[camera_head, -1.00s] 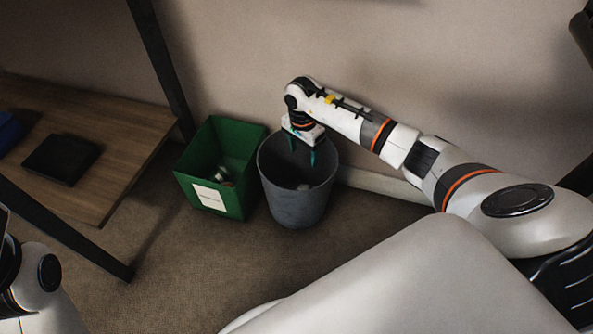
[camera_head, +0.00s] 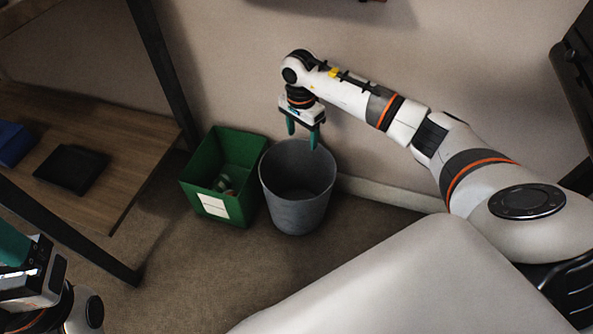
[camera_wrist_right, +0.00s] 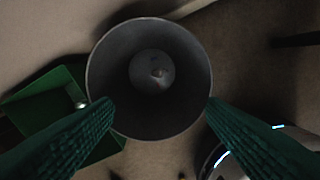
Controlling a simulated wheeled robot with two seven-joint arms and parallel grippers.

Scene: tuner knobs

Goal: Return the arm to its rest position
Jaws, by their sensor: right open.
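My right arm reaches in from the right in the head view. Its gripper (camera_head: 302,138) is open and empty, with green fingers pointing down just above the rim of a grey round bin (camera_head: 298,205). In the right wrist view the two fingers (camera_wrist_right: 157,118) stand wide apart with the bin (camera_wrist_right: 150,25) below them. A pale roundish object (camera_wrist_right: 152,71) lies at the bottom of the bin. My left gripper (camera_head: 22,262) shows partly at the lower left edge of the head view; its fingertips are cut off.
A green square bin (camera_head: 205,165) with a white label and some items inside stands left of the grey bin. A wooden shelf (camera_head: 120,150) with dark posts, a black flat item (camera_head: 72,168) and a blue item (camera_head: 12,143) is at left. The wall is close behind the bins.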

